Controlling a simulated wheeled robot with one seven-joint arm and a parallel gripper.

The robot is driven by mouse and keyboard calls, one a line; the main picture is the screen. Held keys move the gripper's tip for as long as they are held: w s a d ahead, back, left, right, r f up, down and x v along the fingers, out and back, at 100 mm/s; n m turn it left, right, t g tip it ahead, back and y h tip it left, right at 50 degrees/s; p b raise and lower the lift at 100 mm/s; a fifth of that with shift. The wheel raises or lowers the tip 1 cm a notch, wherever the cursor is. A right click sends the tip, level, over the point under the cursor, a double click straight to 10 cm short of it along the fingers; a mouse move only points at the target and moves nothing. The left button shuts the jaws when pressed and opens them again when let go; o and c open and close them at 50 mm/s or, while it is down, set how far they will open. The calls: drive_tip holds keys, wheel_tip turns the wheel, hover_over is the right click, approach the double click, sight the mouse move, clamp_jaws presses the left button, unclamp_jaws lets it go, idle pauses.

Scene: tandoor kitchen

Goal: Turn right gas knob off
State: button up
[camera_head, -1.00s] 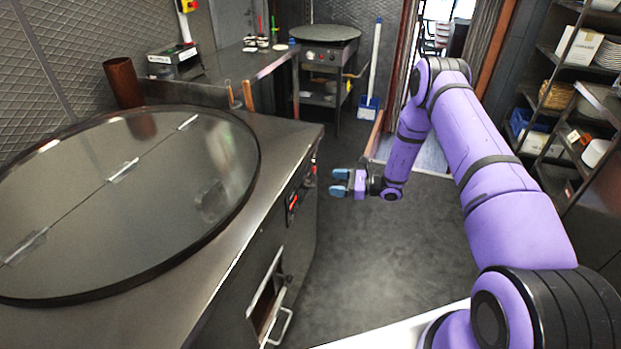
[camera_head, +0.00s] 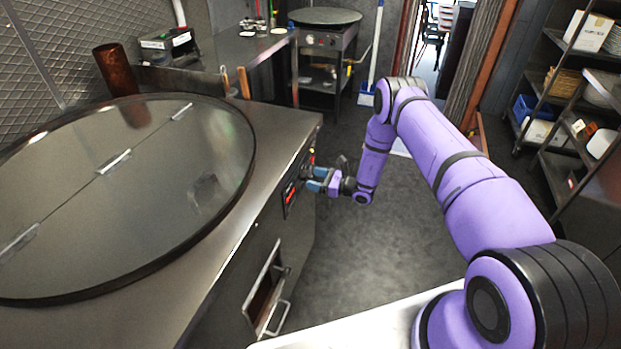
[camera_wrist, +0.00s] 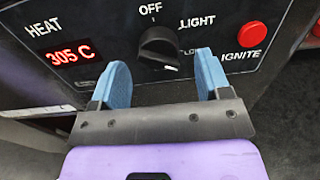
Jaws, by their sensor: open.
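The gas knob (camera_wrist: 158,46) is a black dial on the dark control panel (camera_wrist: 90,20), seen in the wrist view under the word OFF and beside LIGHT and LOW. It sits turned away from OFF, with its pale mark toward the lower right. My gripper (camera_wrist: 163,80) is open, its two blue fingers below the knob on either side, apart from it. In the head view my gripper (camera_head: 314,180) is close to the front panel of the tandoor counter (camera_head: 265,140). The knob is hidden there behind the fingers.
A red 305 C display (camera_wrist: 70,53) is left of the knob, and a red IGNITE button (camera_wrist: 252,35) is to its right. An open hatch with a handle (camera_head: 277,318) is lower on the counter front. The grey floor (camera_head: 400,240) right of the counter is clear.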

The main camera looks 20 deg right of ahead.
drive_tip(key=shift+x, duration=1.15)
drive_tip(key=c, duration=0.9)
